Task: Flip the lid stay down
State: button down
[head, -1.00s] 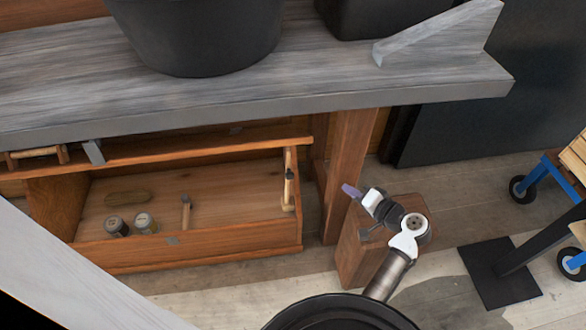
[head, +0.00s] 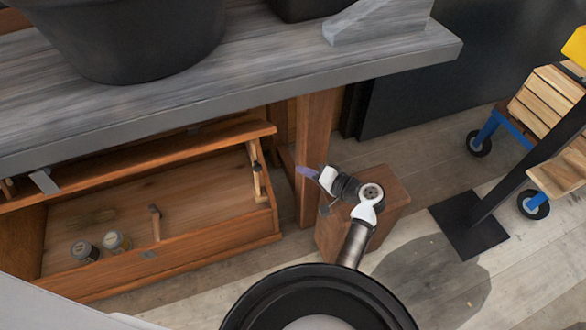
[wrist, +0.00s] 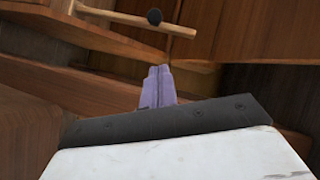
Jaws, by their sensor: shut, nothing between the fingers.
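The open wooden chest (head: 185,250) sits on the floor under the grey bench. Its lid (head: 120,162) is raised along the back. The lid stay (head: 257,178), a light wooden bar with a dark knob, stands upright at the chest's right end. In the wrist view the lid stay (wrist: 125,15) crosses the top of the picture, beyond the fingertips. My gripper (head: 303,172) is to the right of the stay, by the bench leg, apart from the stay and empty. Its purple fingers are together in the wrist view (wrist: 158,85).
Two small jars (head: 100,245) and a hammer-like tool (head: 155,222) lie in the chest. The bench (head: 250,75) overhangs it. A wooden bench leg (head: 318,150) and a wooden block (head: 385,195) stand close to my gripper. A wheeled blue-and-wood cart (head: 540,120) is at right.

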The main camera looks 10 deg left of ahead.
jog(key=w+a+f+p, duration=0.1)
jog(key=a+f, duration=0.2)
jog(key=a, duration=0.8)
jog(key=shift+w+f+p, duration=0.3)
jog(key=shift+w+f, duration=0.05)
jog(key=shift+f, duration=0.05)
